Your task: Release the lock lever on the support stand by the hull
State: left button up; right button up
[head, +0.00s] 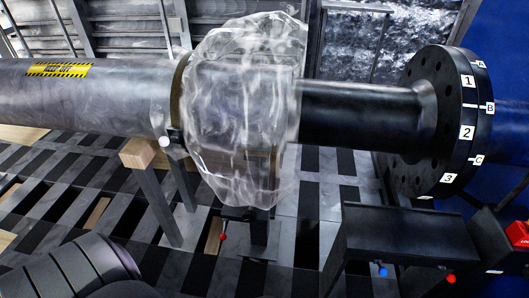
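A dark support stand (405,232) stands at the right, below the black flange (425,120) and near the blue hull wall (510,75). A blue knob (382,271) and a red knob (450,279) show low on this stand. A red block (518,233) with partly cut-off white lettering sits at the right edge; I cannot tell whether it is the lock lever or how any lever is set. A dark rounded link of my arm shows at the bottom left. Neither of my grippers is in view.
A long grey shaft (100,97) runs across to the flange, with clear plastic wrap (240,100) around its middle. Another stand (259,238) with a red-knobbed lever (223,236) is below the wrap. A wood-topped post (138,152) stands left. The slatted floor (60,185) is largely open.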

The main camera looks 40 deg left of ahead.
aim_at(223, 236)
jog(key=u, duration=1.1)
jog(key=k, duration=0.65)
jog(key=z, duration=0.55)
jog(key=i, duration=0.85)
jog(key=u, duration=1.05)
jog(key=i, duration=0.95)
jog(key=u, duration=1)
